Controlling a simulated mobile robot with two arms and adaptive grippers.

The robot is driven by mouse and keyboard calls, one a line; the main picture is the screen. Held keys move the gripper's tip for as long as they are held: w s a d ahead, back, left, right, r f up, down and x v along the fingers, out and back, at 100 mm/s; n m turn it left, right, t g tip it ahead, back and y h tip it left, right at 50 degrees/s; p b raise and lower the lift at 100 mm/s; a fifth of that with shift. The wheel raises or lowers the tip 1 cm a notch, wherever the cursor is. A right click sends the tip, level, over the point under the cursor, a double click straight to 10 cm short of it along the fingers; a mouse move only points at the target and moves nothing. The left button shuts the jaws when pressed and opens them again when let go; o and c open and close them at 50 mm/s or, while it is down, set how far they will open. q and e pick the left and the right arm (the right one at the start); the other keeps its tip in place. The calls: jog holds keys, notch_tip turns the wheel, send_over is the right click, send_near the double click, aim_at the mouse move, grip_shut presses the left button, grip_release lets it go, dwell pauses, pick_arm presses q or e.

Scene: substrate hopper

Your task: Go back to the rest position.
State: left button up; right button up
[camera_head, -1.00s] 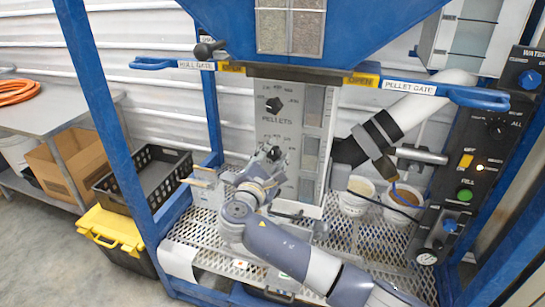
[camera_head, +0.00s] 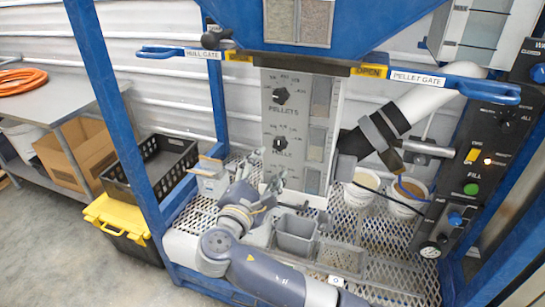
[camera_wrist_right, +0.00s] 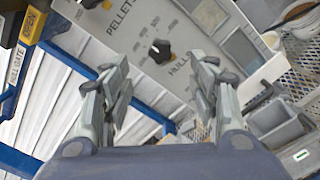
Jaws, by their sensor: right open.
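My right gripper (camera_head: 260,177) is open and empty in the head view, in front of the lower part of the grey dial panel (camera_head: 271,165). Its arm comes in from the bottom. The right wrist view shows its two spread fingers (camera_wrist_right: 160,72) with nothing between them. The PELLETS knob (camera_head: 281,96) and the lower knob (camera_head: 280,144) are both uncovered, above the gripper. One black knob (camera_wrist_right: 159,50) shows beyond the fingers in the wrist view, apart from them. My left gripper is not in view.
Blue gate handles (camera_head: 482,91) reach out above the panel. A grey open bin (camera_head: 296,242) stands on the mesh shelf (camera_head: 385,270) close to my right arm. White buckets (camera_head: 405,200) and a control column (camera_head: 480,165) are at the right. A blue post (camera_head: 115,110) stands left.

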jog(key=shift+v, duration=0.95)
jog(key=shift+f, duration=0.1)
